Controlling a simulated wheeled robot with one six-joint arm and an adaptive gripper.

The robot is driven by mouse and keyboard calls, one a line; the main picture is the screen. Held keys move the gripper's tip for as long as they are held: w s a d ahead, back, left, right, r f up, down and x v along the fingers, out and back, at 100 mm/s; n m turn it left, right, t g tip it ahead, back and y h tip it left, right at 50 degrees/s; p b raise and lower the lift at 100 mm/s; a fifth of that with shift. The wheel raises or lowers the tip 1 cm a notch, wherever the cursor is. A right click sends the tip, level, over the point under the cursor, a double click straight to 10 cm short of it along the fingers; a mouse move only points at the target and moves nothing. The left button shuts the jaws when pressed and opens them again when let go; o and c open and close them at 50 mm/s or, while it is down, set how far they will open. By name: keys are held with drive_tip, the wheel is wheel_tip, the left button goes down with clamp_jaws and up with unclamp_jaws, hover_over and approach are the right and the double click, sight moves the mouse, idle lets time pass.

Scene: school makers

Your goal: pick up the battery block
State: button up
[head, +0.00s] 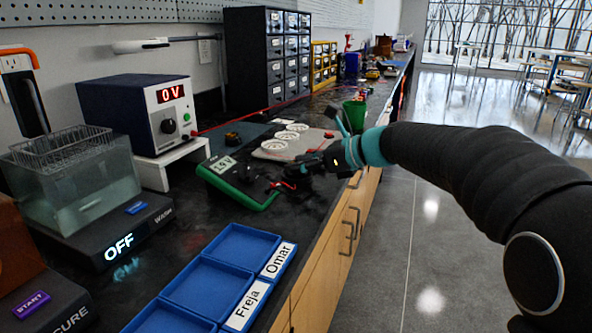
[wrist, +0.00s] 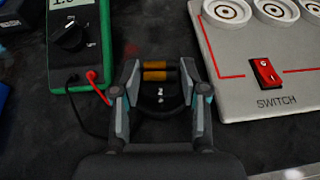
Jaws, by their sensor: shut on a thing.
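My gripper (wrist: 158,82) is shut on the battery block (wrist: 155,75), a small dark piece with two copper-orange bands, held between the fingertips in the wrist view. The fingers and the dark surface hide much of its outline. In the head view my gripper (head: 300,172) is low over the black bench, between the green meter and the grey switch board; the block cannot be made out there. I cannot tell whether the block still touches the bench.
The green multimeter (wrist: 102,30) with red and black leads is close on the left. The grey switch board (wrist: 225,65) with a red switch is close on the right. Blue trays (head: 205,288) labelled Omar and Freja lie at the front. A green cup (head: 355,112) stands behind.

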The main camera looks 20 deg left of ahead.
drive_tip(key=shift+r, duration=0.55)
drive_tip(key=r, duration=0.2)
drive_tip(key=r+p, duration=0.1)
drive_tip(key=shift+w+d+r, duration=0.3)
drive_tip(key=shift+w+r, duration=0.1)
drive_tip(key=w+d+r+p, duration=0.2)
drive_tip(key=w+d+r, duration=0.4)
drive_tip(key=w, duration=0.2)
drive_tip(key=shift+w, duration=0.35)
drive_tip(key=shift+d, duration=0.1)
